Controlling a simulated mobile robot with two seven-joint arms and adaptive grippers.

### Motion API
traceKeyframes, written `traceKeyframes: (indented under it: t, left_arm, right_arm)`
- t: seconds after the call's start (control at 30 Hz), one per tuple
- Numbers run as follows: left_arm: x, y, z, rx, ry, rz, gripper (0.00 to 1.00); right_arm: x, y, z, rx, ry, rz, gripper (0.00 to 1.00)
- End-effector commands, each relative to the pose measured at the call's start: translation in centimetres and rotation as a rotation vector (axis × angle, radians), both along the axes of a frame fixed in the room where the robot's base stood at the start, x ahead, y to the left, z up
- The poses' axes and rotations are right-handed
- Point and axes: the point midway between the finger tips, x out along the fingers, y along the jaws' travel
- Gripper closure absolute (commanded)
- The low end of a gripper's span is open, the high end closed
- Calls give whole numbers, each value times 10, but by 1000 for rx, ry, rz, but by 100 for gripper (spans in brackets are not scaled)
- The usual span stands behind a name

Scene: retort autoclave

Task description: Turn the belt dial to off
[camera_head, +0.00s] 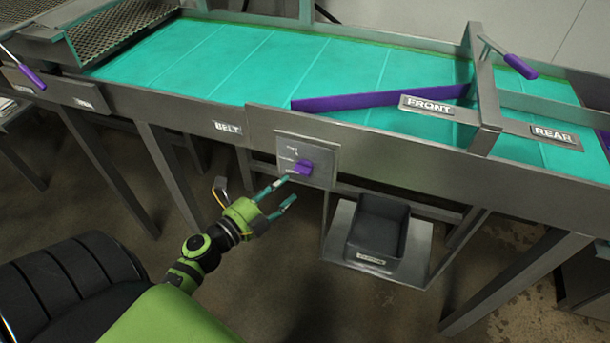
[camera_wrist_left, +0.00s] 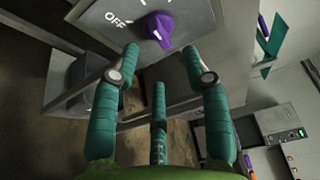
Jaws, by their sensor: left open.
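The belt dial is a purple knob (camera_head: 303,168) on a grey plate (camera_head: 321,154) on the front side of the conveyor, right of the BELT label (camera_head: 228,128). In the left wrist view the knob (camera_wrist_left: 158,27) shows at the top, with the word OFF to its left and a light pointer mark on its lower part. My left gripper (camera_head: 289,190) is open and empty, just below and left of the knob. In the left wrist view its green fingers (camera_wrist_left: 162,62) spread below the knob, apart from it. My right gripper is not in view.
The teal conveyor belt (camera_head: 250,62) runs behind the plate, with a purple diverter bar (camera_head: 375,100) across it. Purple-handled levers (camera_head: 520,67) stand at both ends. A dark bin (camera_head: 378,229) sits below right on a grey shelf. Conveyor legs stand left and right.

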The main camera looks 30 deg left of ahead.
Motion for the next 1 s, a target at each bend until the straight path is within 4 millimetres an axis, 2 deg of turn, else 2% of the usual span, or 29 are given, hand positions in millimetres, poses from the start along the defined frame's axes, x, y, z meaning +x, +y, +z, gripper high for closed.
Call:
traceKeyframes:
  t: [0.2, 0.37, 0.5, 0.73, 0.77, 0.8, 0.87, 1.0]
  left_arm:
    - [35, -5, 2, -4, -2, 2, 54]
    - [53, -8, -1, -6, 0, 2, 54]
    - [61, -9, -2, -7, 1, 2, 54]
    - [61, -10, -3, -7, 2, 2, 54]
    - [61, -10, -3, -7, 2, 2, 58]
    - [61, -10, -3, -7, 2, 2, 74]
    - [61, -10, -2, -7, 1, 1, 98]
    - [61, -11, -2, -7, 0, -2, 100]
  right_arm:
    - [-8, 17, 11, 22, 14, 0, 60]
    - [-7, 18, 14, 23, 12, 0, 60]
    - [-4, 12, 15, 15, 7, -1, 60]
    - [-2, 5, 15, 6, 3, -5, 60]
    - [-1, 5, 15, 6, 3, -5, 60]
    - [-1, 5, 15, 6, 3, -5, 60]
    - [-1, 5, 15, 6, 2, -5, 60]
    - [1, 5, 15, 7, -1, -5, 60]
